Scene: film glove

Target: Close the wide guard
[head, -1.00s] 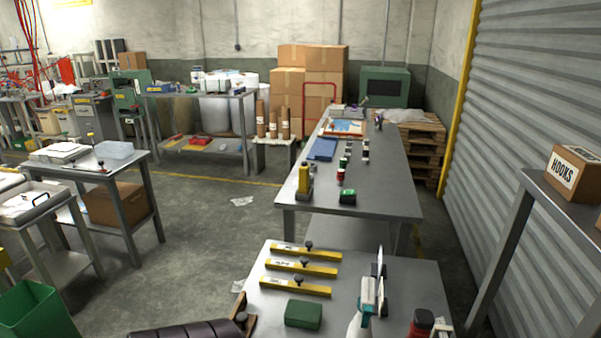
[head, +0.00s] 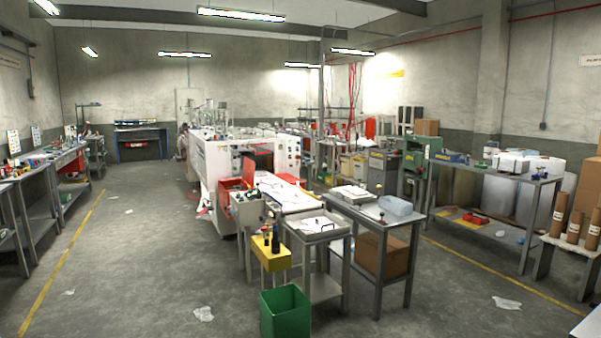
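A large white machine (head: 218,165) stands mid-room in the head view, with a dark opening on its near side and a control panel (head: 293,155) to the right of the opening. A red box-like part (head: 231,190) with a raised red panel (head: 248,172) sits in front of the opening. I cannot tell whether either is the wide guard, or whether a guard there is open or shut. Neither of my grippers is in view.
Before the machine stand a grey table with a white tray (head: 318,226), a yellow stand (head: 270,255) and a green bin (head: 286,312). Workbenches (head: 35,195) line the left wall. Open floor (head: 130,260) lies left of the machine, with paper scraps.

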